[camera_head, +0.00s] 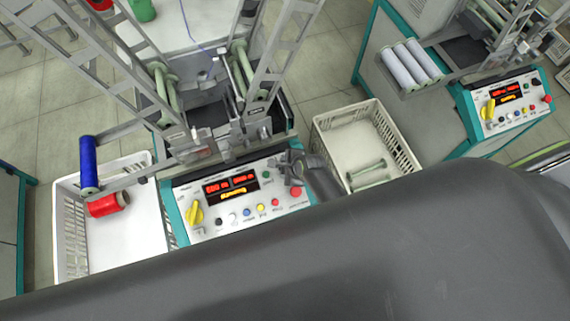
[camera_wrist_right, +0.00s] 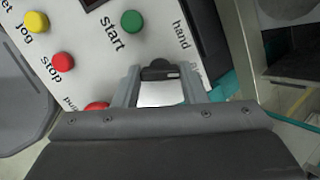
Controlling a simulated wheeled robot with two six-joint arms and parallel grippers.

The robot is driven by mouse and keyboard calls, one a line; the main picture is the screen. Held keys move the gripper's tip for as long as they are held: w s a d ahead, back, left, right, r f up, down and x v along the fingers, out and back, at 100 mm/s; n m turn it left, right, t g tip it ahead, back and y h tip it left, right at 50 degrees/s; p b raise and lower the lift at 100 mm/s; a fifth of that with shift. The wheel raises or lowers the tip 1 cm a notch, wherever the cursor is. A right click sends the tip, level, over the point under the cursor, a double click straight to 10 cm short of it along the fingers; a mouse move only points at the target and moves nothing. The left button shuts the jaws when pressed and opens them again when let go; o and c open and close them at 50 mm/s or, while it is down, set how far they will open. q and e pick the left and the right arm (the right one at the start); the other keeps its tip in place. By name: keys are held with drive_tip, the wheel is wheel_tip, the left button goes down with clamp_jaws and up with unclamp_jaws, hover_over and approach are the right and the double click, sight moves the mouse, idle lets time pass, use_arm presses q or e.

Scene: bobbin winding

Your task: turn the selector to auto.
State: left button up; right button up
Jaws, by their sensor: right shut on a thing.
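The control panel (camera_head: 221,231) of the near winding machine faces me, with a red display (camera_head: 230,185), a yellow rotary switch (camera_head: 194,214) and coloured buttons. My right gripper (camera_head: 288,163) is at the panel's upper right corner. In the right wrist view, its two fingers (camera_wrist_right: 160,76) are around a small black selector knob (camera_wrist_right: 158,62) and shut on it. The word "hand" is printed beside the knob; a second label is mostly hidden behind a finger. In the head view the gripper covers the selector. My left gripper is not in view.
A green start button (camera_wrist_right: 132,21) and a red stop button (camera_wrist_right: 62,64) are close to my right gripper. A white crate with empty bobbins (camera_head: 322,130) stands right of the panel. Another crate (camera_head: 72,262) with a red spool (camera_head: 108,205) is on the left.

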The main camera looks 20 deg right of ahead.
drive_tip(key=shift+m+p, duration=0.35)
drive_tip(key=shift+m, duration=0.55)
drive_tip(key=o, duration=1)
drive_tip(key=shift+s, duration=0.1)
drive_tip(key=shift+s+d+r, duration=0.1)
drive_tip(key=shift+s+r, duration=0.15)
drive_tip(key=shift+r, duration=0.35)
drive_tip(key=p+v, duration=0.1)
drive_tip(key=v, duration=1.5)
drive_tip(key=shift+s+p, duration=0.3)
drive_tip(key=shift+p, duration=0.1)
drive_tip(key=shift+f, duration=0.1)
